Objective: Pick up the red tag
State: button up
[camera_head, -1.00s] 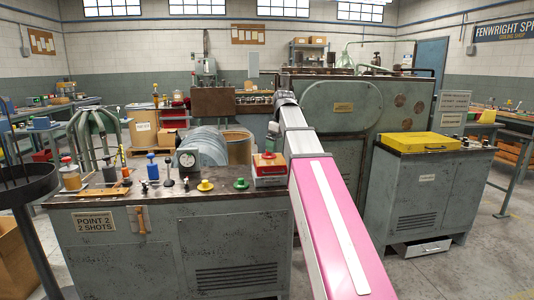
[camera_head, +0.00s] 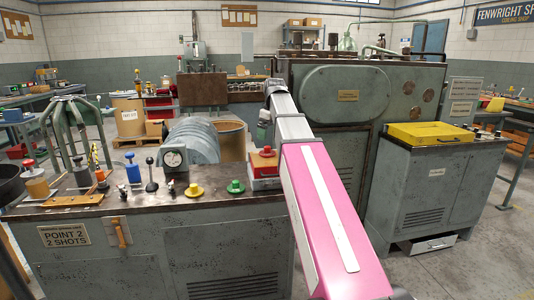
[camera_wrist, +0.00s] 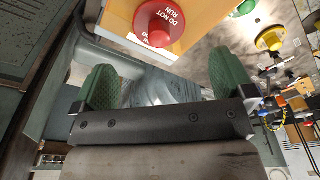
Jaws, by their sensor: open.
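The red tag, a round red piece lettered "DO NOT RUN" (camera_wrist: 158,22), shows at the top of the wrist view. It rests on a box with an orange-yellow face (camera_wrist: 205,18). In the head view, the red piece (camera_head: 264,151) sits on a small red and pale box (camera_head: 265,169) at the bench's right end. My gripper (camera_wrist: 162,78) is open, with two green ribbed fingers apart and nothing between them. The red piece lies beyond the fingers, apart from them. In the head view the gripper is small and partly hidden by my arm.
The dark bench top (camera_head: 215,205) also holds a green knob (camera_head: 236,188), a yellow knob (camera_head: 194,191), a gauge (camera_head: 173,158) and several levers. A large grey machine (camera_head: 350,95) stands behind my arm. A yellow case (camera_head: 430,134) lies on the right cabinet.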

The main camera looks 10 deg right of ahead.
aim_at(267, 147)
jog(key=shift+w+a+f, duration=0.15)
jog(key=shift+f, duration=1.15)
jog(key=shift+w+a+f, duration=0.1)
jog(key=shift+w+f, duration=0.1)
jog(key=shift+f, duration=1.05)
jog(key=shift+w+a+f, duration=0.15)
jog(key=shift+f, duration=1.15)
jog(key=c, duration=0.9)
